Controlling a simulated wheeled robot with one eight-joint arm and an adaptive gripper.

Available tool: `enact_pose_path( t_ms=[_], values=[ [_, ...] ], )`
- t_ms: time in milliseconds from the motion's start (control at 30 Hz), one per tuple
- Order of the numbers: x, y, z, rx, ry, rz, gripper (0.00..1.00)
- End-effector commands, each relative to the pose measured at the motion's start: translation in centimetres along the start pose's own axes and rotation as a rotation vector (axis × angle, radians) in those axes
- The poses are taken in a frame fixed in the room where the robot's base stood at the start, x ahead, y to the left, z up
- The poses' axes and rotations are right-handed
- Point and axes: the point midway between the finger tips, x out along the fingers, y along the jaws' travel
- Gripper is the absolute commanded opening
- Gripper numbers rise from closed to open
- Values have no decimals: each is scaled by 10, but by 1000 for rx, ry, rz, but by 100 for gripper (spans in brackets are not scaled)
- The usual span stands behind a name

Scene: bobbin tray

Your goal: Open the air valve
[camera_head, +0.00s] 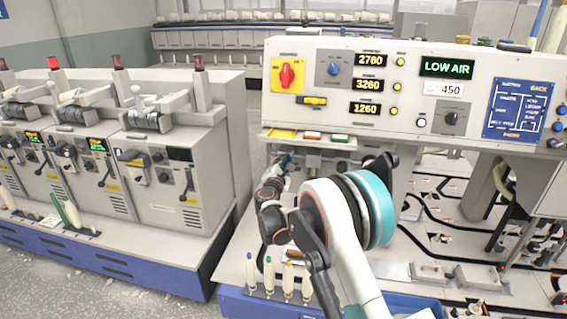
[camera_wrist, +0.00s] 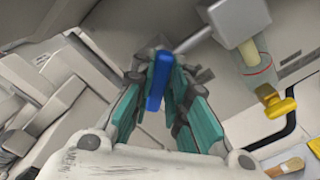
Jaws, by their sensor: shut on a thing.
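The air valve's blue handle (camera_wrist: 155,88) shows in the wrist view between the teal-padded fingers of my gripper (camera_wrist: 161,72). The fingers are closed on it from both sides. A grey pipe runs from beside the handle up to a grey box at the upper right. In the head view my gripper (camera_head: 280,168) is below the front edge of the control panel, and a little blue shows at its tip. My arm and the fingers hide most of the valve. A green "LOW AIR" display (camera_head: 447,67) is lit on the panel.
The control panel (camera_head: 400,105) overhangs my gripper, with a red knob (camera_head: 287,74) on its yellow plate. A clear cup (camera_wrist: 258,68) and a yellow handle (camera_wrist: 275,101) are right of the blue handle. Coloured-tip bobbins (camera_head: 269,275) stand below. Grey winding machines (camera_head: 160,180) are left.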

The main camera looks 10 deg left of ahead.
Motion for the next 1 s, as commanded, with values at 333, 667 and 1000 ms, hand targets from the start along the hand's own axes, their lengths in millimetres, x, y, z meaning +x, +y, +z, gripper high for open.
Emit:
enact_pose_path(
  t_ms=[333,667,1000],
  values=[
    [0,-4,-1,321,0,-1,0],
    [0,-7,-2,559,-1,-1,0],
    [0,-8,-2,671,-1,-1,0]
  ],
)
